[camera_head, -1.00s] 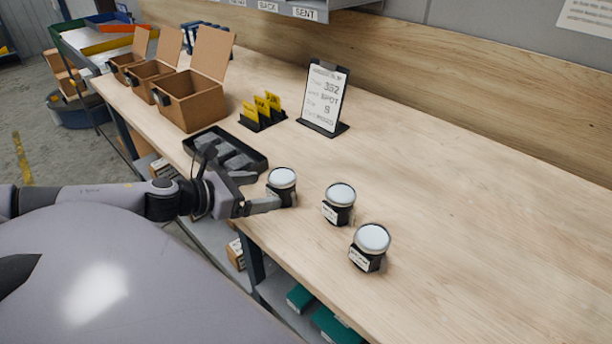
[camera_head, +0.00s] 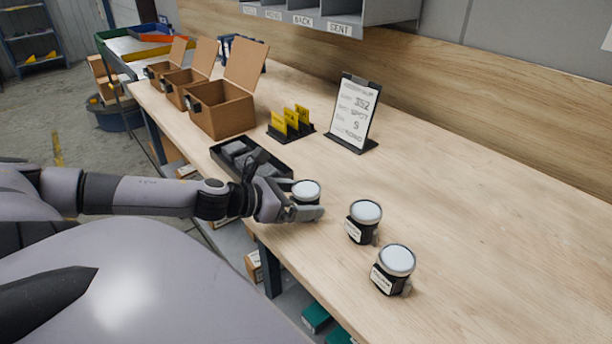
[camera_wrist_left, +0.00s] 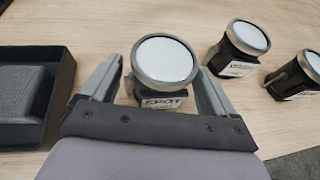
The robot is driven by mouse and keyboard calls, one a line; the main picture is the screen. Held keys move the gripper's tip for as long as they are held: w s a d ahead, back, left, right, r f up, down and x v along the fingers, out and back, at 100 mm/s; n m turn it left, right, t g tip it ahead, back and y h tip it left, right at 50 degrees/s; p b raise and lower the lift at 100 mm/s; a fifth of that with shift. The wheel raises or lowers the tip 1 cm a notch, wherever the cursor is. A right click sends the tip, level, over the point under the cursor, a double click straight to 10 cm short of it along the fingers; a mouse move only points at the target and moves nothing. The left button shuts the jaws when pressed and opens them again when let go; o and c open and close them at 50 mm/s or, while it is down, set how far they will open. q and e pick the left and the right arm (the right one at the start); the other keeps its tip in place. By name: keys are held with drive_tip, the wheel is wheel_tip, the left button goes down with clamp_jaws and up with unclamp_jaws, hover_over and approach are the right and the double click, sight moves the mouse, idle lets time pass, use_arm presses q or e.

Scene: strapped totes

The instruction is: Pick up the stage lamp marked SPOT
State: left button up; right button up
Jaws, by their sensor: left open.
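The lamp marked SPOT (camera_head: 306,192) is a short black cylinder with a pale round lens facing up. It stands upright on the bench, and its label reads SPOT in the left wrist view (camera_wrist_left: 163,101). My left gripper (camera_head: 302,200) is open, with one finger on each side of this lamp. In the left wrist view the lamp sits between the fingers, with no clear squeeze on it. Its lower body is partly hidden by the gripper. Two similar lamps stand to its right, a middle one (camera_head: 364,222) and a nearer one (camera_head: 393,270). My right gripper is not in view.
A black tray with grey inserts (camera_head: 222,151) lies just left of the gripper. Yellow cards in a black holder (camera_head: 290,123), a sign naming SPOT (camera_head: 354,110) and open cardboard boxes (camera_head: 222,112) stand farther back. The bench's right side is clear.

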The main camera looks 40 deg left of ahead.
use_arm(q)
drive_tip(key=shift+w+d+f+b, duration=0.15)
drive_tip(key=shift+w+f+b, duration=0.1)
drive_tip(key=shift+w+b, duration=0.3)
drive_tip(key=shift+b+x, duration=0.45)
drive_tip(key=shift+x, duration=0.55)
drive_tip(key=shift+r, duration=0.1)
drive_tip(key=c, duration=1.2)
